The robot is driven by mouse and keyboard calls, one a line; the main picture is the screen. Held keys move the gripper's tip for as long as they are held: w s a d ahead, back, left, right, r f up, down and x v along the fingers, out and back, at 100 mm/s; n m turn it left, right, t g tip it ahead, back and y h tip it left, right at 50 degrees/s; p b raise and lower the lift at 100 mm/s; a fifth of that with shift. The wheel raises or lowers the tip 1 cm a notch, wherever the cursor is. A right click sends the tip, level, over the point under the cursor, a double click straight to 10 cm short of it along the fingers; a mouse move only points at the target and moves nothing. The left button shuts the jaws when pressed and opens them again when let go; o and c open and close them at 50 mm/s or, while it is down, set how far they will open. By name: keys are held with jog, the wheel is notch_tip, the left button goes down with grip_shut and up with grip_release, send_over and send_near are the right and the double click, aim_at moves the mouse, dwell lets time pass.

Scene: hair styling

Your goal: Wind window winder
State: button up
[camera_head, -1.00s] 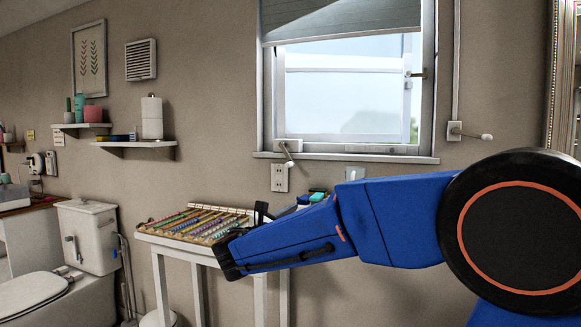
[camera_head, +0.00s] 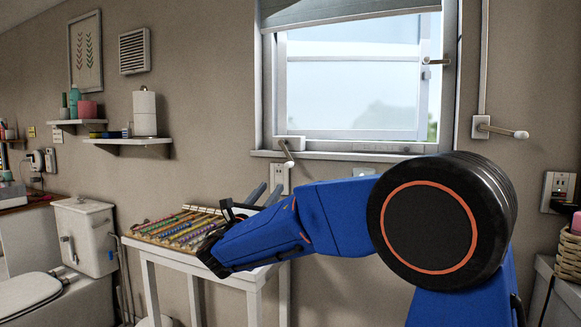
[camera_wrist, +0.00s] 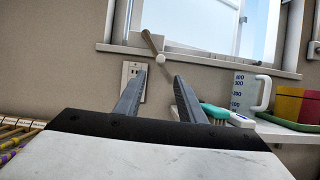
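The window (camera_head: 352,85) has a white winder (camera_head: 288,148) at the lower left of its frame, with a short crank hanging down to a knob. In the wrist view the winder's crank (camera_wrist: 150,42) slants down to a white round knob (camera_wrist: 157,58) at the sill, ahead of my fingers. My gripper (camera_head: 265,195) is below and left of the winder in the head view. In the wrist view my gripper (camera_wrist: 160,77) is open and empty, with its two grey fingers apart. The knob lies beyond the fingertips, seen between and above them, and does not appear touched.
A white table (camera_head: 215,265) with coloured rods stands under the arm. A wall socket (camera_wrist: 134,80) is below the winder. A measuring jug (camera_wrist: 246,92), a toothbrush and coloured cups stand to the right in the wrist view. Another crank (camera_head: 500,131) is on the wall right of the window.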

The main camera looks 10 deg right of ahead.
aim_at(289, 165)
jog(key=x, duration=1.5)
jog(key=shift+w+d, duration=0.25)
jog(key=shift+r, duration=0.1)
grip_shut()
